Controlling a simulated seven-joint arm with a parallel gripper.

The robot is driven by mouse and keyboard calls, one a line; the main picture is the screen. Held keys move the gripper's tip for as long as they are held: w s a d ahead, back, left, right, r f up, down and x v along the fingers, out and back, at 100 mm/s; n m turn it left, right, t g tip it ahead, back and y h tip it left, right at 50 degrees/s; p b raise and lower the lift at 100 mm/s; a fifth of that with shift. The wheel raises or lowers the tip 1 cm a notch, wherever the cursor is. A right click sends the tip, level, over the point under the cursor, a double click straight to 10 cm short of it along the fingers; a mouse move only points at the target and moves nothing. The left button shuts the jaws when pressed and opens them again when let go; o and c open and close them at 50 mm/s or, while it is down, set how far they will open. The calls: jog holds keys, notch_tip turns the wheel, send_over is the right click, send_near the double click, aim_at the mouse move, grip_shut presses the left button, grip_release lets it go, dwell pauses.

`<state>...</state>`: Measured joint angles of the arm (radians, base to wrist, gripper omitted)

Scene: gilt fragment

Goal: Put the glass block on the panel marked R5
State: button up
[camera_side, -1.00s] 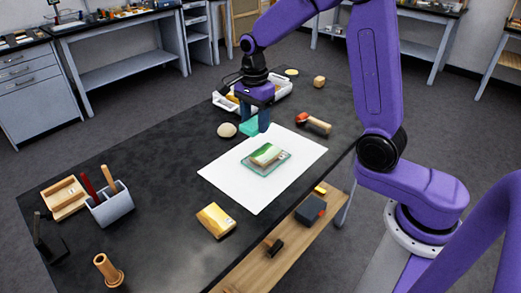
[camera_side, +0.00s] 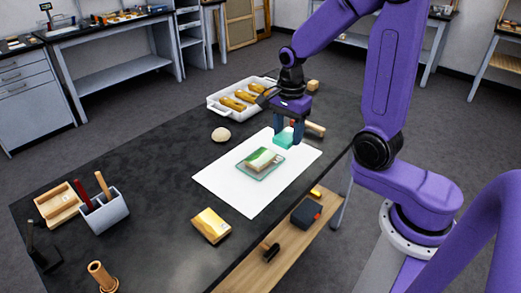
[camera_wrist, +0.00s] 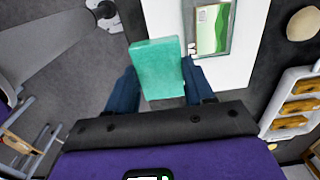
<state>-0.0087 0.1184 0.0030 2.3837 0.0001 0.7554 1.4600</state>
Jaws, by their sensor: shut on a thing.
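The teal glass block (camera_side: 283,140) is held between the fingers of my gripper (camera_side: 288,132), above the far right part of the white sheet (camera_side: 225,185). In the wrist view the block (camera_wrist: 157,68) sits tilted between the two dark blue fingers (camera_wrist: 160,88). A green and white painted panel (camera_side: 260,159) lies on a greenish clear plate on the sheet, below and left of my gripper; it also shows in the wrist view (camera_wrist: 211,30). A yellow and white panel (camera_side: 211,225) lies off the sheet near the front edge. I cannot read R5 on either panel.
A white tray (camera_side: 214,106) with several golden pieces stands behind the sheet. A red-ended wooden tool (camera_side: 315,129) is close behind my gripper. A grey holder (camera_side: 106,210) stands far left. The middle left of the table is clear.

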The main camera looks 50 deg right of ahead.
jog(key=w+f, duration=0.2)
jog(key=w, duration=0.2)
send_over(260, 158)
jog(key=s, duration=0.1)
notch_tip(260, 158, down, 5)
jog(key=shift+d+r, duration=0.1)
jog(key=shift+r, duration=0.05)
jog(key=shift+w+f, duration=0.45)
jog(key=shift+f, duration=0.15)
jog(key=shift+w+f, duration=0.1)
jog(key=shift+f, duration=1.5)
jog(key=shift+f, duration=0.15)
jog(key=o, duration=1.1)
jog(key=shift+o, duration=0.2)
